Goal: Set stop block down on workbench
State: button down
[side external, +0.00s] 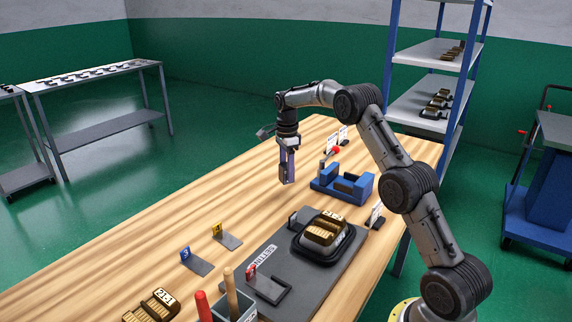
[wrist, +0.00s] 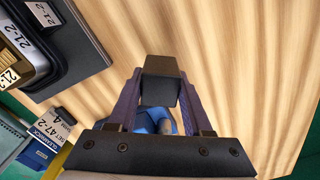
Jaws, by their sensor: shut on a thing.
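My gripper (side external: 287,180) points down over the wooden workbench (side external: 215,205), left of the blue vise-like fixture. It is shut on the stop block, a small dark grey block. The stop block (wrist: 158,90) shows between the two purple fingers in the wrist view, with my gripper (wrist: 160,88) on both sides of it. In the side view the block is small and hard to make out between the fingertips. I cannot tell the exact gap between block and wood.
The blue fixture (side external: 342,185) stands right of my gripper. A grey plate (side external: 262,250) bears a black tray (side external: 297,247) with gold foil packs. Number markers (side external: 185,254), a tool bin (side external: 235,310) and more gold packs (side external: 152,305) are nearer. The bench's left side is clear.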

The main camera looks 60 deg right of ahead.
aim_at(286, 183)
jog(key=shift+w+f, duration=0.1)
jog(key=shift+f, duration=2.6)
jog(key=c, duration=0.6)
grip_release()
jog(key=shift+f, duration=0.1)
jog(key=shift+o, duration=0.2)
jog(key=shift+r, duration=2.15)
